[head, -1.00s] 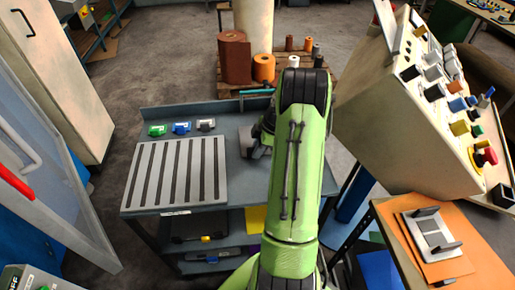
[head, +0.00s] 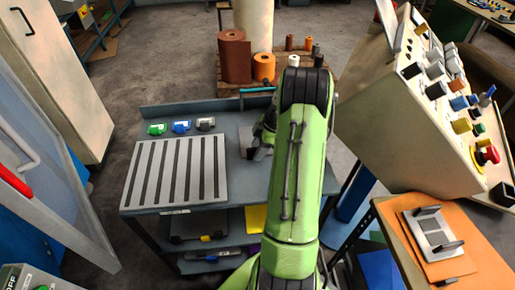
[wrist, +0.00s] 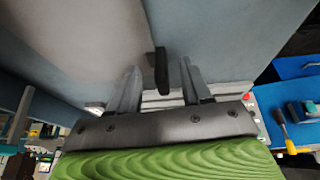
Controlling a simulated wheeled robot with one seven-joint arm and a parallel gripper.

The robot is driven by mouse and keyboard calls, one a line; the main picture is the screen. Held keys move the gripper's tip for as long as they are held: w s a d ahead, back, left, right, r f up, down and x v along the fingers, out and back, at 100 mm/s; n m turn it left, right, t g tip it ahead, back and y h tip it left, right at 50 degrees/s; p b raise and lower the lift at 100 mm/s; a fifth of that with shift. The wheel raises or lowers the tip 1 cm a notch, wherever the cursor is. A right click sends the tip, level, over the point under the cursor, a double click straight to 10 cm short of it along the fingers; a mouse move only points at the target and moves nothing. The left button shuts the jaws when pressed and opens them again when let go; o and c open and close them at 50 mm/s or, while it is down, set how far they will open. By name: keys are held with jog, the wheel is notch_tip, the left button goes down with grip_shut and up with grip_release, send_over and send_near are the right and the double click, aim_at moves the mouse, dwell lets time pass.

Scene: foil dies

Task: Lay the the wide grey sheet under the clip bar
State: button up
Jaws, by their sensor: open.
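A wide pale grey sheet with long dark slots (head: 178,172) lies flat on the left part of the blue-grey bench in the head view. I cannot tell for sure whether it is the sheet named. My gripper (wrist: 158,72) is open in the wrist view, its two fingers apart. A short dark upright piece (wrist: 161,72) shows between them, at the border of a pale panel (wrist: 75,35); contact cannot be told. In the head view my gripper is mostly hidden behind my green arm, over the bench right of the sheet. I cannot make out the clip bar with certainty.
Green, blue and grey small blocks (head: 181,127) stand behind the slotted sheet. A control console (head: 420,110) stands close on the right. Below it, a grey plate with dark uprights (head: 433,228) lies on an orange sheet. Rolls (head: 235,58) stand on a pallet behind.

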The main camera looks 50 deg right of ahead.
jog(key=p+v, duration=0.3)
jog(key=v, duration=1.2)
jog(key=shift+f, duration=0.1)
